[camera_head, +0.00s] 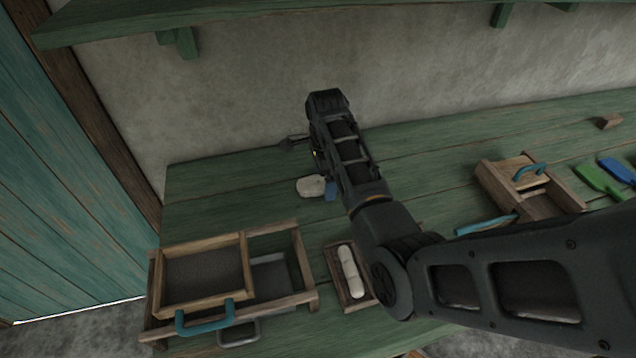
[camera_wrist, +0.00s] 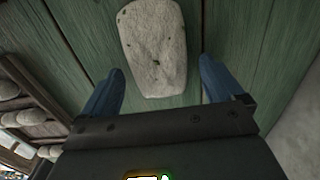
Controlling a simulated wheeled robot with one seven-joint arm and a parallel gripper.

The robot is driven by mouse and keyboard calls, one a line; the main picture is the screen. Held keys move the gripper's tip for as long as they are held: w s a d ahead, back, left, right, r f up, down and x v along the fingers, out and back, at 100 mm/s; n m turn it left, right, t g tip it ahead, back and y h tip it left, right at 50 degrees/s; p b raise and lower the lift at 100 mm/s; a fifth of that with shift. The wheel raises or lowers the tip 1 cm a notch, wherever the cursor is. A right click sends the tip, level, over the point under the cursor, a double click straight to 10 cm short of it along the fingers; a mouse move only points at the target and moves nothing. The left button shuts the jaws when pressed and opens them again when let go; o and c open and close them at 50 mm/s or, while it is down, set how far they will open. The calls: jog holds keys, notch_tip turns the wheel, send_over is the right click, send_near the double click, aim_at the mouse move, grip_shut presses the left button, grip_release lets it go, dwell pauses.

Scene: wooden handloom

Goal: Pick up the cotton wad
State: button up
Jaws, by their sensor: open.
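The cotton wad, a pale off-white rounded block (camera_head: 311,186), lies on the green bench top near the wall. In the wrist view the wad (camera_wrist: 154,45) is ahead of my gripper (camera_wrist: 162,68), its near end showing between the two blue fingers. My gripper is open, with a gap on each side of the wad. In the head view a blue finger (camera_head: 331,190) is just right of the wad; the rest of the gripper is hidden behind my arm. I cannot tell how high the fingers are above the bench.
A wooden frame box with a blue handle (camera_head: 205,318) stands front left. A small tray (camera_head: 334,262) holds white rolls, partly behind my arm. A wooden box with a blue handle (camera_head: 492,180) and green and blue paddles (camera_head: 597,180) are on the right. A shelf (camera_head: 250,18) runs above.

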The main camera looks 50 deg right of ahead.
jog(key=shift+f, duration=0.3)
jog(key=shift+c, duration=0.3)
jog(key=c, duration=1)
